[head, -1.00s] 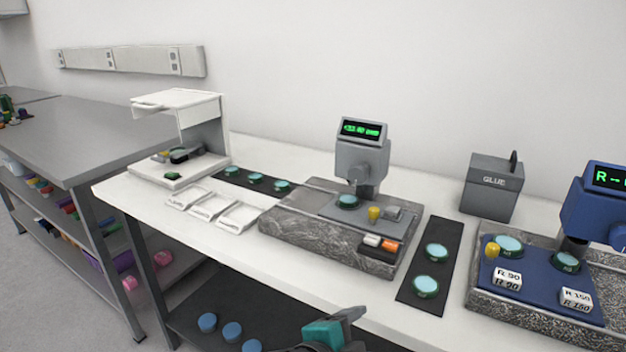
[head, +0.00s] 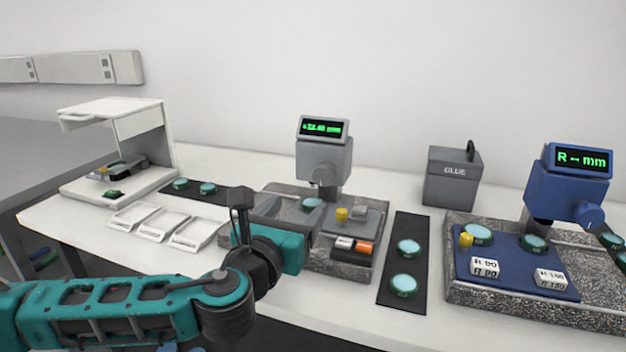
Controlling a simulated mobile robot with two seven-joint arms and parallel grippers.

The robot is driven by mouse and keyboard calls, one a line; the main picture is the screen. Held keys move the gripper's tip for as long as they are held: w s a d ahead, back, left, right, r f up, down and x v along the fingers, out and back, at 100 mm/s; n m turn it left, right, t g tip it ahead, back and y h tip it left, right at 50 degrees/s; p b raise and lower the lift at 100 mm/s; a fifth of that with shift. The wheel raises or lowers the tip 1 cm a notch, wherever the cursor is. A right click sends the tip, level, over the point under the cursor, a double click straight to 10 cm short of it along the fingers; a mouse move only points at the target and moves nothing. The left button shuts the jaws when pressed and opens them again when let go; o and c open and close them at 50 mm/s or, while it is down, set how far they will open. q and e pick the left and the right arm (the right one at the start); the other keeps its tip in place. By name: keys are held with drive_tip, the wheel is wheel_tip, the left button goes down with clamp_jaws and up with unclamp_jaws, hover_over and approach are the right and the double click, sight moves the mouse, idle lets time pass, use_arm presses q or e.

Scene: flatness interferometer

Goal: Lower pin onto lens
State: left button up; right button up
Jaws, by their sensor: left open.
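The grey gauge (head: 325,160) stands on a granite base, its green display lit with a mm reading too blurred to read surely. A teal-green lens (head: 312,204) lies below its head. The gauge pin is small and I cannot tell whether it touches the lens. A dark knob (head: 325,177) sits on the head's front. My left gripper (head: 288,213) reaches in from the left, open, its fingers in front of the gauge base and just left of the lens. Its wrist hides part of the base. My right gripper is not in view.
A blue gauge (head: 568,182) showing "R -- mm" stands at right with lenses and R 90 and R 150 blocks. Two lenses lie on a black mat (head: 405,225) between the gauges. A glue box (head: 452,178) stands behind. White trays (head: 165,225) and a white-hooded device (head: 120,150) are at left.

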sight(321, 178)
use_arm(q)
drive_tip(key=x, duration=1.2)
drive_tip(key=shift+w+d+b, duration=0.15)
drive_tip(key=shift+w+b, duration=0.25)
drive_tip(key=c, duration=1.1)
drive_tip(key=shift+o, duration=0.2)
